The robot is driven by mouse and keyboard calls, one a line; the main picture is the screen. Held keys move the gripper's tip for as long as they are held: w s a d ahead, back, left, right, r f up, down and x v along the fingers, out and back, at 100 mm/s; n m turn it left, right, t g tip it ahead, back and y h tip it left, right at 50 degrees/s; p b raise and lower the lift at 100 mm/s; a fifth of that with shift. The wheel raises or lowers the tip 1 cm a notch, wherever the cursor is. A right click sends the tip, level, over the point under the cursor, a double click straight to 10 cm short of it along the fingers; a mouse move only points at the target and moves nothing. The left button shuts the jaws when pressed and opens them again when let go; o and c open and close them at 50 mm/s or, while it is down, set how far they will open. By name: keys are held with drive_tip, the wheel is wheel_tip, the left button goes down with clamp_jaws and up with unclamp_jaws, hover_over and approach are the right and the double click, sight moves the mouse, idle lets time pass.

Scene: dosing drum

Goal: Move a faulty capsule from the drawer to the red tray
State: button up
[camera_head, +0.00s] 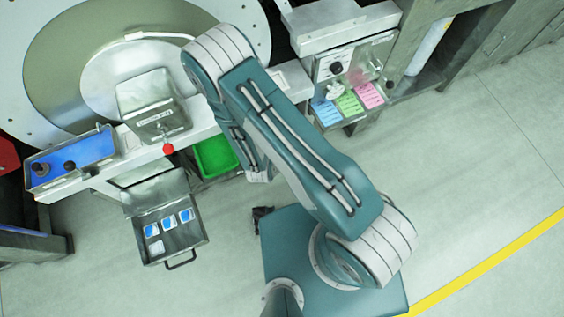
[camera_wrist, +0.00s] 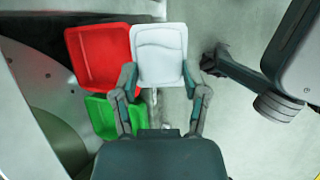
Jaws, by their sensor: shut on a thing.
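In the wrist view my gripper (camera_wrist: 160,80) is shut on a white capsule (camera_wrist: 159,50), a rounded square piece between its two fingers. The red tray (camera_wrist: 98,55) lies just left of the held capsule and below it. In the head view the drawer (camera_head: 190,236) stands open, with several small squares in it. Three have blue faces, such as the capsule (camera_head: 152,230) at the left. One square (camera_head: 156,247) is pale; I cannot tell what it is. My arm hides my gripper in the head view, and the red tray cannot be made out there.
A green tray (camera_wrist: 101,116) lies beside the red tray; it also shows under the bench in the head view (camera_head: 217,158). A red ball knob (camera_head: 168,149) sticks out above the drawer. A blue panel (camera_head: 70,160) with dark knobs is at left. Open floor lies right.

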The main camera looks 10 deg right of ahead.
drive_tip(key=w+a+f, duration=0.1)
drive_tip(key=w+f, duration=0.1)
drive_tip(key=w, duration=0.1)
drive_tip(key=w+a+f, duration=0.1)
drive_tip(key=w+f, duration=0.1)
drive_tip(key=w, duration=0.2)
drive_tip(key=w+a+f, duration=0.1)
drive_tip(key=w+a, duration=0.1)
drive_tip(key=w, duration=0.2)
drive_tip(key=shift+w+f, duration=0.15)
drive_tip(key=shift+f, duration=0.25)
drive_tip(key=shift+w+f, duration=0.45)
drive_tip(key=shift+f, duration=0.05)
drive_tip(key=o, duration=0.7)
drive_tip(key=shift+a, duration=0.15)
